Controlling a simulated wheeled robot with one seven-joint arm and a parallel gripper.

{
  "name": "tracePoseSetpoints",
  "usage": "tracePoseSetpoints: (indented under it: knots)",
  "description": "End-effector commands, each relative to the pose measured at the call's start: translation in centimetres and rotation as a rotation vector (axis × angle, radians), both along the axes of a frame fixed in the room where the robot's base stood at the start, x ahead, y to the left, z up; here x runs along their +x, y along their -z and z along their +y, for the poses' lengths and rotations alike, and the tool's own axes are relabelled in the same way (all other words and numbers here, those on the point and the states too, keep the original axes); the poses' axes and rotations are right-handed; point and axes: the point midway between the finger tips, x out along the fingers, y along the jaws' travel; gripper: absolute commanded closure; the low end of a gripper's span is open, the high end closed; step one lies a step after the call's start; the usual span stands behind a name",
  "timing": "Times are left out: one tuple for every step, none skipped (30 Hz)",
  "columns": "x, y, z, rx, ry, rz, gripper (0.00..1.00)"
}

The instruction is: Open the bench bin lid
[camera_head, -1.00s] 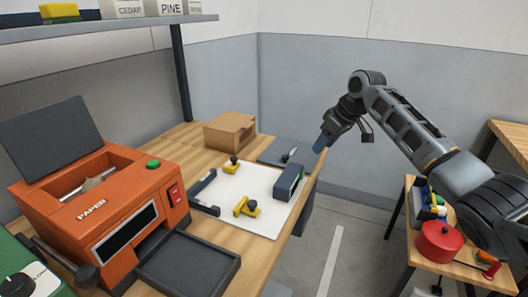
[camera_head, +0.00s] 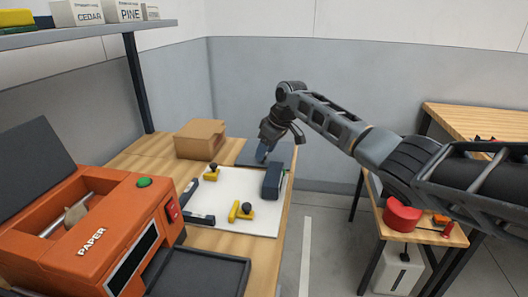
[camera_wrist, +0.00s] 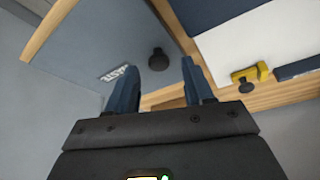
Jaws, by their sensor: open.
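The bench bin lid is a flat grey-blue panel (camera_head: 284,152) at the far right corner of the wooden bench, and it looks shut. The wrist view shows the lid (camera_wrist: 90,38) with a white label and a round black knob (camera_wrist: 157,58). My gripper (camera_head: 262,157) is over the lid, pointing down. In the wrist view my gripper (camera_wrist: 159,72) is open, and the knob appears between its two blue fingertips. I cannot tell how far the tips are from the knob in depth. In the head view the gripper hides the knob.
A white board (camera_head: 225,221) with yellow clamps and a dark block (camera_head: 272,182) lies just in front of the lid. A cardboard box (camera_head: 199,139) stands to its left. An orange machine (camera_head: 85,225) fills the near left. A side table with a red pot (camera_head: 402,216) stands right.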

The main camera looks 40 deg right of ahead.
Motion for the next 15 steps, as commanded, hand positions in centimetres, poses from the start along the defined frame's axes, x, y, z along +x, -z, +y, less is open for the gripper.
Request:
tracePoseSetpoints:
  knots:
    - [0.20,0.42,0.08,0.000,0.000,0.000,0.48]
    - [0.29,0.64,0.09,0.000,0.000,0.000,0.48]
    - [0.39,0.87,0.14,-0.001,0.000,0.001,0.48]
    - [0.45,1.02,0.16,-0.001,-0.001,0.000,0.48]
    - [0.49,1.13,0.15,-0.001,0.000,0.000,0.48]
    - [0.52,1.24,0.15,-0.002,0.001,0.000,0.48]
    - [0.54,1.28,0.14,-0.002,0.001,0.000,0.48]
    - [0.55,1.30,0.14,-0.002,0.001,-0.001,0.48]
    - [0.55,1.31,0.15,-0.002,0.001,-0.001,0.48]
    - [0.55,1.31,0.15,-0.002,0.001,-0.001,0.48]
    - [0.55,1.31,0.15,-0.002,0.001,-0.001,0.48]
    - [0.54,1.31,0.14,-0.002,0.001,-0.001,0.48]
    - [0.54,1.31,0.14,-0.002,0.001,-0.001,0.48]
    - [0.54,1.31,0.15,-0.002,0.001,-0.001,0.50]
    - [0.54,1.31,0.15,-0.001,0.000,-0.001,0.54]
